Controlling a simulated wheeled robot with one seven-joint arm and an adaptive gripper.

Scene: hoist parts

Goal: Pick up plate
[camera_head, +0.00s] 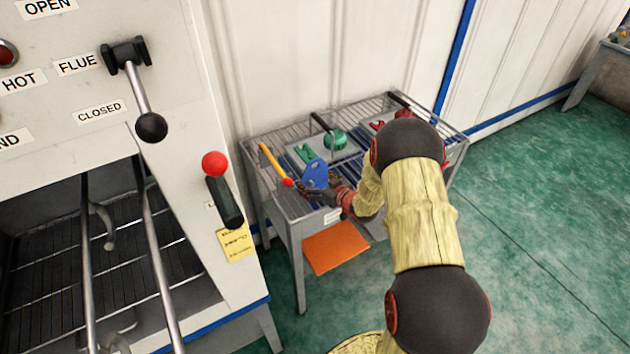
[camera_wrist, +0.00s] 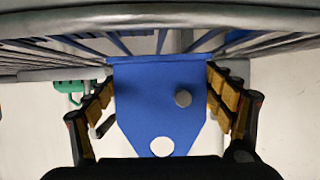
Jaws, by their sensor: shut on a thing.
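The plate (camera_head: 316,174) is blue, with a tapered end and a round hole. In the head view it stands tilted up at the front left of a wire-topped metal table (camera_head: 335,214). Whether the plate touches the table is not clear.
On the table are a green part (camera_head: 335,138), a light green part (camera_head: 306,153), a red part (camera_head: 378,124) and a yellow-handled tool (camera_head: 272,160). An orange sheet (camera_head: 336,247) is below the front edge. A large panelled machine (camera_head: 180,180) with levers stands left.

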